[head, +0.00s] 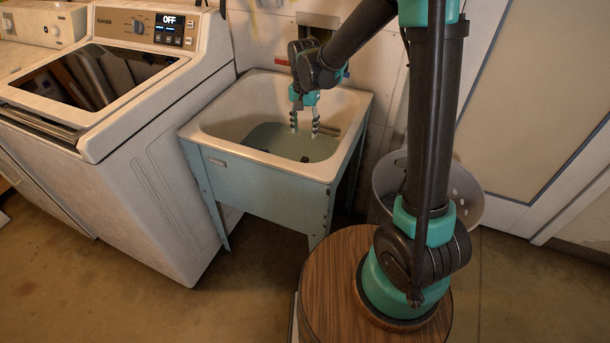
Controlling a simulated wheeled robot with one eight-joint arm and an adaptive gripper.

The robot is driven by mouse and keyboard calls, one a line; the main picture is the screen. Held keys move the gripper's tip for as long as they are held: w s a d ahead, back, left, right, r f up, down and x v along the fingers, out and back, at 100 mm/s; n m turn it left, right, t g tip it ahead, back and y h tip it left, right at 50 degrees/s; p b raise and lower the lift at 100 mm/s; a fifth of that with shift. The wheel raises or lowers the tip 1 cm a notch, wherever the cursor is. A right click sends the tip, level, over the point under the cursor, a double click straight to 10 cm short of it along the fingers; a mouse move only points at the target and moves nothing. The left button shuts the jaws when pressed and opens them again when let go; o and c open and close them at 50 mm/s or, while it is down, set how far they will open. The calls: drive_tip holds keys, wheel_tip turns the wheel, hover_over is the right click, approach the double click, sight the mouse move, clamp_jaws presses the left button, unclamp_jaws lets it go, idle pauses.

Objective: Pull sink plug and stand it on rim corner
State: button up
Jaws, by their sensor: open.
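A red-handled tap (282,62) is on the wall behind. A grey perforated basket (466,195) stands at the right. The floor in front of the sink is clear.

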sight(305, 158)
wheel_tip(305, 158, down, 16)
drive_tip(key=shift+r, duration=0.15)
idle(0.6)
drive_tip(key=shift+c, duration=0.4)
clamp_jaws()
